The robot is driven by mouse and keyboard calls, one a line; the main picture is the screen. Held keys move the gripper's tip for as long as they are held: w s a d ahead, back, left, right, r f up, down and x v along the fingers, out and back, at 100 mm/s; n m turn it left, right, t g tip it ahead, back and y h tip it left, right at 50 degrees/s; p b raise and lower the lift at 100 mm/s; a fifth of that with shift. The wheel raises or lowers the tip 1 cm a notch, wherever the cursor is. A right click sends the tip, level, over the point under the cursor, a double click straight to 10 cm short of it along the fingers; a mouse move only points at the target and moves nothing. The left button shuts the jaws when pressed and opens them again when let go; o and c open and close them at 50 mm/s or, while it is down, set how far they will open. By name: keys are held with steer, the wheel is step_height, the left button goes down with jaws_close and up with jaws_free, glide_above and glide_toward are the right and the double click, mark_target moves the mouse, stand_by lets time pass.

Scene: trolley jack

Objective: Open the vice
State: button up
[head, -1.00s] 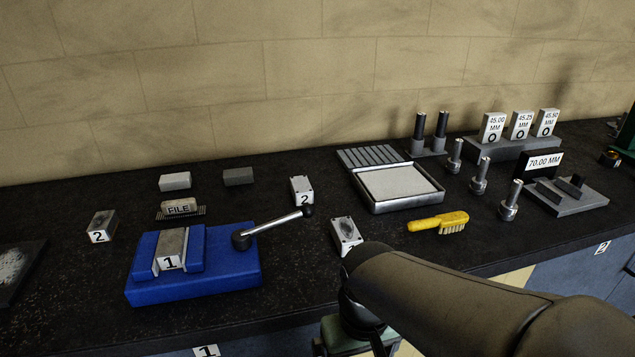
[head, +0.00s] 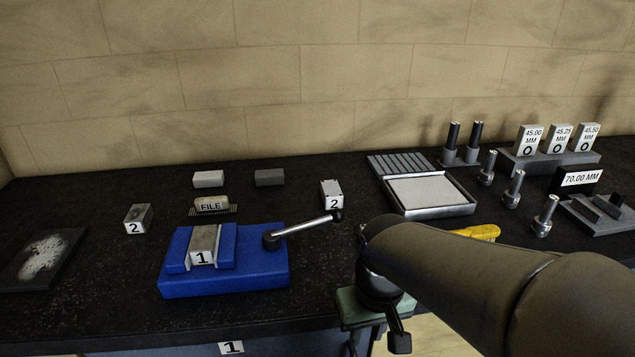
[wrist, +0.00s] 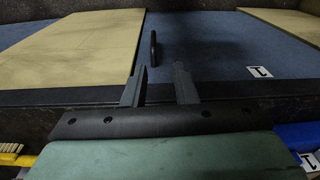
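The blue vice (head: 250,270) stands on the dark bench at left of centre in the head view. A metal block labelled 1 (head: 203,247) sits between its jaws; I cannot tell any gap. The vice's lever handle (head: 303,226) slants up to the right and ends in a black knob. A blue corner of the vice also shows at the right edge of the wrist view (wrist: 296,134). My gripper (wrist: 157,80) is open and empty, its two fingers apart, low by the bench's front edge and right of the vice. Its fingers are not clear in the head view.
A yellow brush (head: 482,232) lies partly behind my arm. Gauge blocks and pins are at right.

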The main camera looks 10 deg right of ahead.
steer(key=w+r+n+t+p, duration=0.1)
steer(key=w+r, duration=0.4)
steer(key=w, duration=0.4)
steer(key=w+r+n+t+p, duration=0.1)
steer(key=w+r+p, duration=0.1)
steer(key=w+r, duration=0.4)
steer(key=w+a+r+n+y+p, duration=0.1)
steer(key=w+r, duration=0.5)
steer(key=w, duration=0.7)
steer(key=shift+w+n+t, duration=0.4)
steer(key=shift+n, duration=0.2)
jaws_close()
